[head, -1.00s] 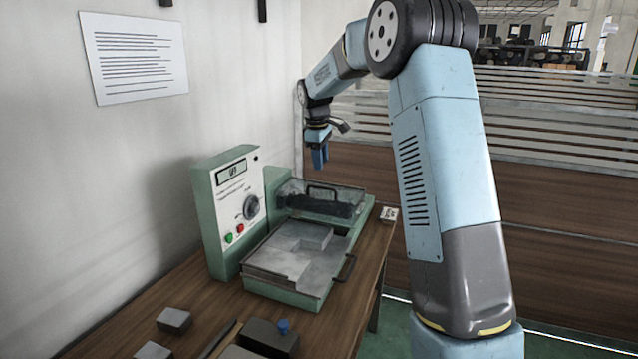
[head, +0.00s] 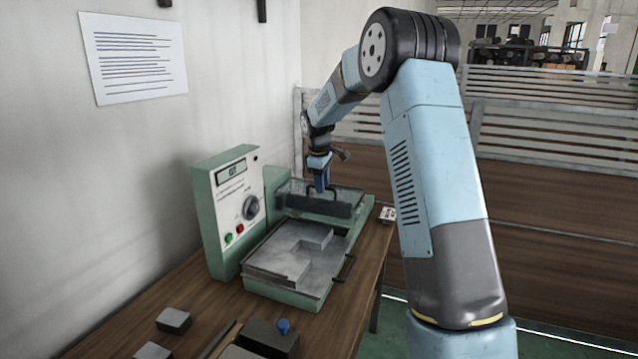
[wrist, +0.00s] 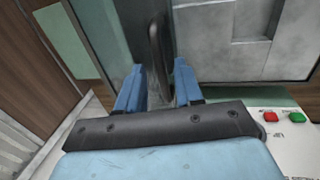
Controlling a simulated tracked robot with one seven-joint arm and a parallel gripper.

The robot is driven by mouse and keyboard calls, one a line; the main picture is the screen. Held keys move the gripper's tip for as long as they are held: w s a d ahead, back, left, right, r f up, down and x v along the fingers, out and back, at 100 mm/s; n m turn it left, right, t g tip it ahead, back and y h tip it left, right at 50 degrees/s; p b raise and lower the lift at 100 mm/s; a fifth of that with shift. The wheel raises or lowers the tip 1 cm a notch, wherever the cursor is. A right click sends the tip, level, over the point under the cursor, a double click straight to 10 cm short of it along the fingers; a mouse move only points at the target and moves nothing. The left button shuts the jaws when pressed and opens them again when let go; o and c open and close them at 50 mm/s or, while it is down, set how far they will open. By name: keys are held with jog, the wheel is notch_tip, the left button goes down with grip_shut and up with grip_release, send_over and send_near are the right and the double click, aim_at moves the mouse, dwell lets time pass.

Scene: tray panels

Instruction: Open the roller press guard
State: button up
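The roller press has a green body with a clear guard (head: 348,201) over its dark roller at the back. The guard's dark handle (wrist: 156,45) stands between my two blue fingers in the wrist view. My gripper (head: 321,187) points down at the guard in the head view. My gripper (wrist: 160,90) is open around the handle, one finger on each side; whether either finger touches it I cannot tell. In the head view my fingers partly hide the handle.
A grey stepped tray (head: 275,250) with its own front handle (head: 346,268) lies before the guard. The control panel (head: 235,205) stands left. A small labelled block (head: 388,214) sits right of the press. Loose blocks (head: 174,320) lie at the table's front.

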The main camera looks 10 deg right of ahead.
grip_shut()
dwell(0.3)
